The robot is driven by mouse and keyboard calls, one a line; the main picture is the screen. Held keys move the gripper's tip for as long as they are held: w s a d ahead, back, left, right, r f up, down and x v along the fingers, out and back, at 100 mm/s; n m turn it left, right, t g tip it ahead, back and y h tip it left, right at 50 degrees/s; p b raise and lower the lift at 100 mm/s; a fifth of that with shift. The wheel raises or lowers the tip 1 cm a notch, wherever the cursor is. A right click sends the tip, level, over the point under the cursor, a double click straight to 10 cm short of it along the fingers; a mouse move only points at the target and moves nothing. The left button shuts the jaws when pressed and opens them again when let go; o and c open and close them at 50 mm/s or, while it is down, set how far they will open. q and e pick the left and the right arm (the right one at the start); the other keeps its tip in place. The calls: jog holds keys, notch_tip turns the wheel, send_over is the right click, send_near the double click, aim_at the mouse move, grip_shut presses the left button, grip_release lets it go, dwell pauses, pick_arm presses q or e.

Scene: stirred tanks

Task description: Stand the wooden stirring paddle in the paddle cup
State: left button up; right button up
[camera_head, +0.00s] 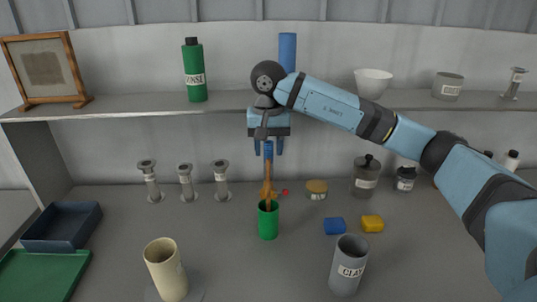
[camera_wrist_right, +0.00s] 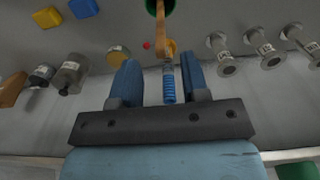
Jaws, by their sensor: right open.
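The wooden stirring paddle (camera_head: 268,170) stands roughly upright, its lower end inside a green cup (camera_head: 268,224) on the worktop. A blue ribbed grip (camera_wrist_right: 169,85) is at its upper end. My right gripper (camera_head: 268,148) is above the cup, open, with its fingers on either side of the grip. In the right wrist view, gaps show between the grip and both fingers of the right gripper (camera_wrist_right: 162,68). The wooden shaft (camera_wrist_right: 166,42) runs from the grip to the green cup (camera_wrist_right: 152,6). The cup hides the paddle's lower end. My left gripper is not in view.
A beige cup (camera_head: 165,270) and a grey labelled cup (camera_head: 348,268) stand in front. Blue (camera_head: 334,226) and yellow (camera_head: 372,223) blocks lie right of the green cup. Several metal stands line the back left. A shelf (camera_head: 135,109) crosses behind my right gripper.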

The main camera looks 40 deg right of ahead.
notch_tip(320, 180, up, 12)
jog(key=shift+f, duration=0.25)
jog(key=shift+s, duration=0.1)
dwell(0.9)
